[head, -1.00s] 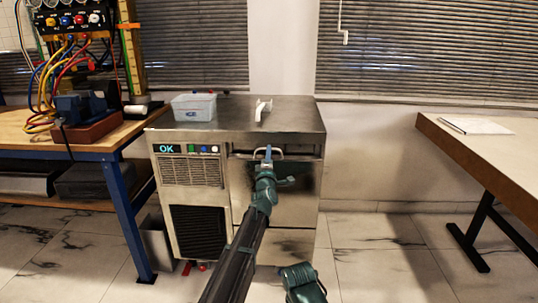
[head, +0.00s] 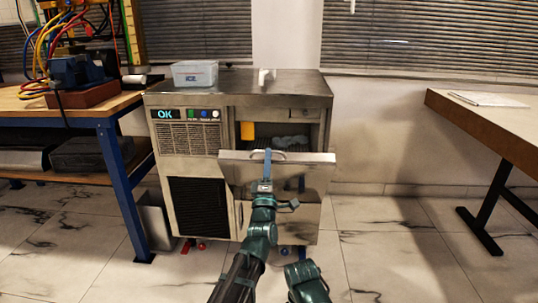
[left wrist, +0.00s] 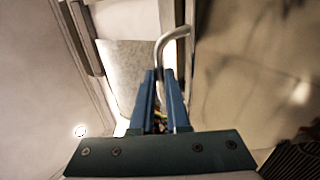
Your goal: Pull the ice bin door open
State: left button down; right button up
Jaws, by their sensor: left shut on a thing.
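The ice machine (head: 190,140) is a steel cabinet with an "OK" display at its upper left. Its ice bin door (head: 312,172) is tilted out and down, and the dark bin opening shows above it with pale ice and a yellow item inside. My left gripper (head: 267,160) is shut on the door handle (head: 283,155) at the door's top edge. In the left wrist view the blue fingers (left wrist: 162,90) close at the bent metal handle (left wrist: 172,38). My right arm shows in part at the bottom of the head view; its fingertips are not clear.
A clear ICE tub (head: 195,74) and a white scoop (head: 267,77) are on top of the machine. A workbench (head: 75,108) with cables stands at the left, and a table (head: 480,125) with papers at the right. The floor between machine and right table is clear.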

pick_arm(q)
jog(key=shift+s+f, duration=0.2)
jog(key=shift+f, duration=0.25)
pick_arm(e)
jog(key=shift+f, duration=0.3)
pick_arm(q)
jog(key=c, duration=1.2)
grip_release()
jog(key=shift+w+f, duration=0.1)
jog(key=shift+w, duration=0.05)
pick_arm(e)
jog(key=shift+w, duration=0.1)
pick_arm(q)
jog(key=shift+s, duration=0.2)
pick_arm(e)
jog(key=shift+f, duration=0.1)
